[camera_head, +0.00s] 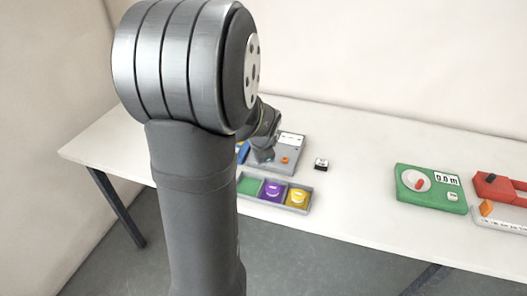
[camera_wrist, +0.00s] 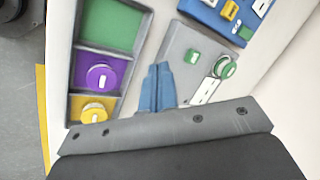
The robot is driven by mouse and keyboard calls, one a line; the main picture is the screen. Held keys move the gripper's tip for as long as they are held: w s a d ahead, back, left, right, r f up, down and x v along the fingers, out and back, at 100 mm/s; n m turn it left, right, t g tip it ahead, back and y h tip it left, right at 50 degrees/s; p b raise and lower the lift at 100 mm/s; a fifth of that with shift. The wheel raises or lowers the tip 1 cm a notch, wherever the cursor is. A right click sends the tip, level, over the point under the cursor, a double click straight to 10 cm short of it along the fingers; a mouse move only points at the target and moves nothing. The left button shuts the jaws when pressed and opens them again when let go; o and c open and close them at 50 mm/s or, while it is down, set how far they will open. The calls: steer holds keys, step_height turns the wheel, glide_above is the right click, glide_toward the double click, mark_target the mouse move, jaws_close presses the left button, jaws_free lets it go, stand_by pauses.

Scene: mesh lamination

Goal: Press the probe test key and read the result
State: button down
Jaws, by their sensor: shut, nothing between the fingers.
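My gripper (camera_wrist: 159,68) shows in the wrist view as two blue fingers, shut together with nothing between them. They point between the tray and a grey panel (camera_wrist: 178,48). The panel carries a small green key (camera_wrist: 193,56), a green round part (camera_wrist: 225,68) and a white strip (camera_wrist: 205,91). In the head view a grey unit (camera_head: 291,145) with a white label or display and an orange key (camera_head: 285,160) stands beside my wrist. I cannot tell which key is the probe test key. No result is readable. My arm hides the fingertips in the head view.
A grey tray (camera_head: 274,205) with green, purple and yellow compartments lies in front. A blue unit (camera_wrist: 240,27) lies beyond the grey panel. Table between block and meter is clear.

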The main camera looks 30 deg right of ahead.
steer(key=w+d+r+m+t+y, duration=0.1)
steer(key=w+d+r+m+t, duration=0.3)
steer(key=w+m, duration=0.4)
steer(key=shift+d+r+m+t, duration=0.3)
steer(key=shift+d+r+m, duration=0.2)
steer(key=shift+d, duration=0.7)
steer(key=shift+f, duration=4.4)
steer(key=shift+f, duration=0.15)
steer(key=shift+f, duration=0.3)
steer(key=shift+f, duration=0.45)
steer(key=shift+r, duration=0.9)
